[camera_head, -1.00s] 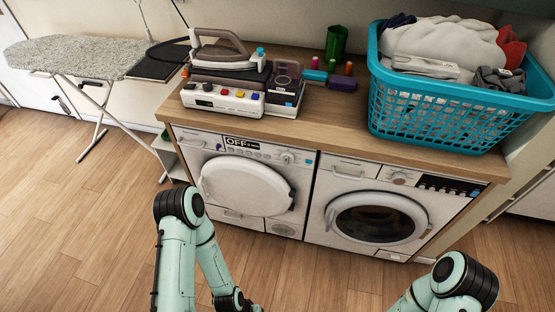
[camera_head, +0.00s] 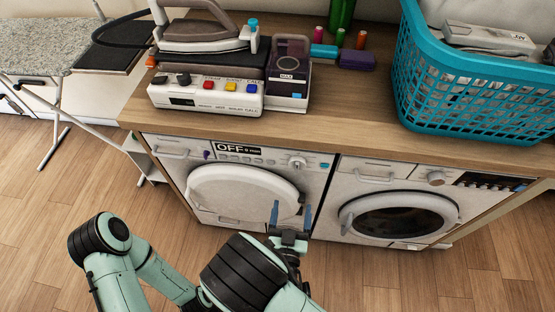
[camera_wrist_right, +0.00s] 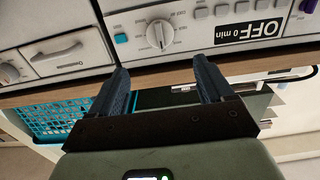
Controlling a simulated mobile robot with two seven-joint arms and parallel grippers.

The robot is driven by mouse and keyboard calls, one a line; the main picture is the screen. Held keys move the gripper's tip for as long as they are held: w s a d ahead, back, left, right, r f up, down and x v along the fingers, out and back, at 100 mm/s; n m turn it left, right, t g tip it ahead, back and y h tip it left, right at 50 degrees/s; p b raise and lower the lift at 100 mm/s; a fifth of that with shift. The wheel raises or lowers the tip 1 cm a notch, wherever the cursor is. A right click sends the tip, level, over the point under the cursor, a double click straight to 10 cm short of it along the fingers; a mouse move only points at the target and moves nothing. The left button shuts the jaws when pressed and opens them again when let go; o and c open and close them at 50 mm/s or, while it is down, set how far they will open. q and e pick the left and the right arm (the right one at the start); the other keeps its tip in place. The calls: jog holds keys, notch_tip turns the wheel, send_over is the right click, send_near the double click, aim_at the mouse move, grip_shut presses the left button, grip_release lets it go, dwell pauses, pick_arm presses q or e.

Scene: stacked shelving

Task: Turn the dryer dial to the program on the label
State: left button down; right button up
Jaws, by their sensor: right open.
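The dryer (camera_head: 215,170) is the left white machine under the counter, with a round white door. Its display (camera_head: 238,149) reads "OFF 0 min". The dryer dial (camera_head: 297,162) is a round knob right of the button row; in the right wrist view it (camera_wrist_right: 160,34) shows upside down, with small print around it too blurred to read. My right gripper (camera_head: 291,208) is open and empty in front of the dryer door, below the dial. In the right wrist view its two blue fingers (camera_wrist_right: 165,80) point toward the panel, apart from the dial. My left gripper is out of view.
A washer (camera_head: 400,205) stands right of the dryer. The wooden counter (camera_head: 345,110) above holds an iron station (camera_head: 205,95), a purple-topped device (camera_head: 289,70), spools and a teal laundry basket (camera_head: 475,95). An ironing board (camera_head: 35,45) stands at the left.

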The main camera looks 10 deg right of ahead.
aim_at(297, 168)
jog(key=x, duration=1.3)
jog(key=shift+r, duration=0.2)
jog(key=c, duration=1)
